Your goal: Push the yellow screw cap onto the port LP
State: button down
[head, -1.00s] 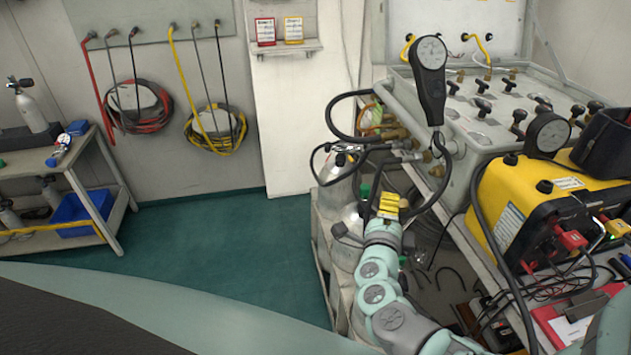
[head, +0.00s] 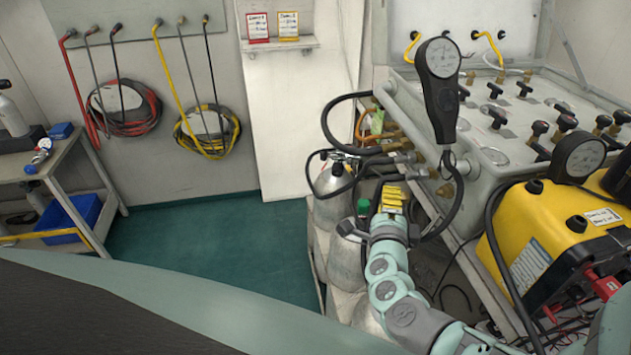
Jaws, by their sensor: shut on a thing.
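My gripper (head: 392,198) is in front of the left end of the air panel (head: 500,120), below its side fittings. It looks shut, with yellow at its end. The yellow screw cap cannot be told apart from the gripper's own yellow parts at this angle. Brass fittings (head: 446,190) and hose connections (head: 400,147) stick out from the panel's left side, above and right of my gripper. No port label is readable, so I cannot tell which one is the port LP. My gripper appears apart from these fittings.
A round gauge (head: 441,58) on a black holder stands at the panel's left edge, with black hoses looping near my arm. Grey cylinders (head: 330,178) stand left of my gripper. A yellow case (head: 550,240) sits at the right. The green floor (head: 200,240) at left is clear.

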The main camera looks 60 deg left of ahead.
jog(key=w, duration=0.1)
jog(key=w+d+b, duration=0.1)
jog(key=w, duration=0.1)
jog(key=w+d, duration=0.1)
jog(key=w, duration=0.1)
dwell(0.3)
jog(key=shift+s+d+r, duration=0.1)
jog(key=shift+s, duration=0.05)
jog(key=shift+w+d+b, duration=0.2)
jog(key=shift+w+d, duration=0.1)
jog(key=shift+w, duration=0.35)
jog(key=shift+w+d+b, duration=0.2)
jog(key=shift+w+d, duration=0.1)
jog(key=shift+w, duration=0.35)
dwell(1.6)
jog(key=c, duration=0.9)
grip_release()
jog(key=shift+o, duration=0.2)
